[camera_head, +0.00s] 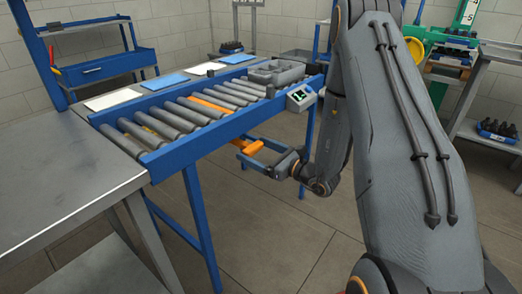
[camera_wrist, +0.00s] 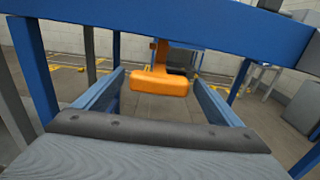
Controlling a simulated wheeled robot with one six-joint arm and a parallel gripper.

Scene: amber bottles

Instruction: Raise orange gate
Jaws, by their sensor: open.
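The orange gate shows as an orange bar (camera_head: 207,103) lying between the conveyor rollers. An orange handle (camera_head: 253,147) sticks out below the conveyor's near blue side rail. In the wrist view the handle (camera_wrist: 158,84) is a wide block on a short stem under the rail. My gripper (camera_head: 250,151) is beside the rail, below its top, with its blue fingers spread. In the wrist view the fingers of my gripper (camera_wrist: 159,80) lie left and right of the handle, with gaps on both sides. How deep the handle sits between them is hard to tell.
The blue side rail (camera_wrist: 170,24) crosses above my fingers in the wrist view. A grey bin (camera_head: 276,72) and a small display box (camera_head: 300,97) are at the conveyor's far end. A metal table (camera_head: 60,170) adjoins the near end. Blue legs (camera_head: 202,225) stand below.

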